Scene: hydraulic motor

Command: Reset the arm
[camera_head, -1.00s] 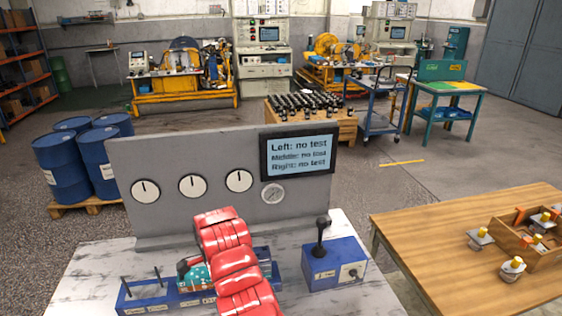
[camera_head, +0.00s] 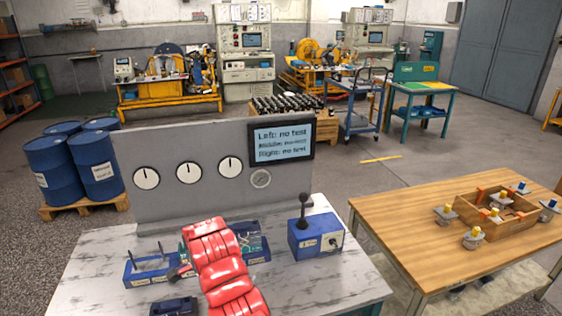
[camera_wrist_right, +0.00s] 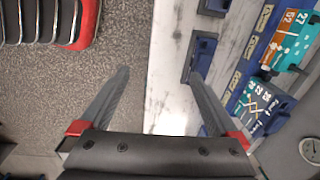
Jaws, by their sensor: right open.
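My red arm (camera_head: 222,265) reaches up from the bottom edge in the head view, over the marble-topped test bench (camera_head: 95,265). My left gripper is in neither view.
The bench holds a blue slotted stand (camera_head: 140,272), partly hidden by my arm, a blue joystick box (camera_head: 315,236) and a grey panel (camera_head: 215,200) with dials and a screen (camera_head: 282,142). A wooden table (camera_head: 400,215) with a parts crate (camera_head: 510,226) stands right.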

